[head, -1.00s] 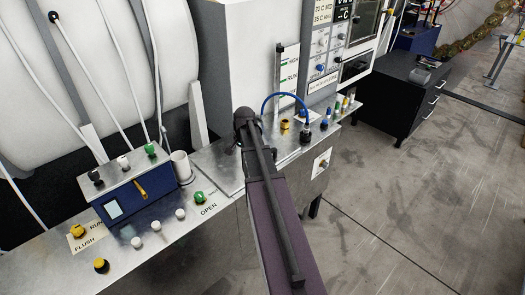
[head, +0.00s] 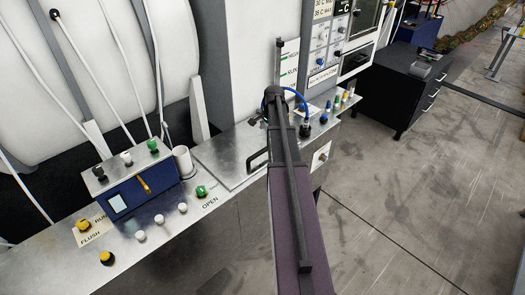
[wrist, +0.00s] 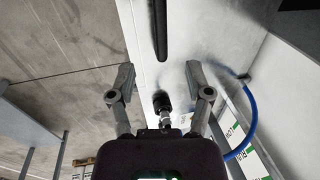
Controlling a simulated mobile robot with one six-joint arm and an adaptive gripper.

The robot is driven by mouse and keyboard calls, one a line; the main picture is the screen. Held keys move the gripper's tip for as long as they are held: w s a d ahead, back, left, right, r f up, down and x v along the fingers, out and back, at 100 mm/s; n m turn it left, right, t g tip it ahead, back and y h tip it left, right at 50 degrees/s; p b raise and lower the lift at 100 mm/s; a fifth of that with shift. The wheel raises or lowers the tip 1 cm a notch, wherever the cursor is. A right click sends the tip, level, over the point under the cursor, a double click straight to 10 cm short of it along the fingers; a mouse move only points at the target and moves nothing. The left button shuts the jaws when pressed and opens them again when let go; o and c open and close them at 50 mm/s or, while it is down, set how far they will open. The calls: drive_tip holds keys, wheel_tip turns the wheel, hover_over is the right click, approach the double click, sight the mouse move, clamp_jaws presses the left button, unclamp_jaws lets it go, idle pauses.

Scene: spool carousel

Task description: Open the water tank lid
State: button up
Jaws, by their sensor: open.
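The water tank lid appears as a flat metal plate (head: 222,158) set in the steel bench top, with a dark bar handle (head: 257,161) on its right side. In the wrist view the black handle (wrist: 160,32) runs lengthwise at the top centre, over a pale metal surface. My gripper (wrist: 159,82) is open and empty. Its two fingers are spread either side of the handle's line, and the handle lies beyond the fingertips, apart from them. In the head view my arm covers part of the bench, and the fingers are mostly hidden.
A blue control box (head: 143,195) and several knobs stand on the bench at left. A blue hose (head: 296,93) arches over fittings behind my arm; it also shows in the wrist view (wrist: 251,115). A dark drawer cabinet (head: 403,95) stands right. The floor (head: 430,200) is clear.

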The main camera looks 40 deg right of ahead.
sight(263, 150)
drive_tip(key=shift+f, duration=0.15)
drive_tip(key=w+f+b, duration=0.1)
drive_tip(key=f+b, duration=0.7)
drive_tip(key=b, duration=0.1)
drive_tip(key=w+f+b, duration=0.1)
drive_tip(key=f+b, duration=0.3)
drive_tip(key=f, duration=0.1)
drive_tip(key=shift+w+a+f, duration=0.1)
drive_tip(key=shift+w, duration=0.25)
idle(0.5)
clamp_jaws()
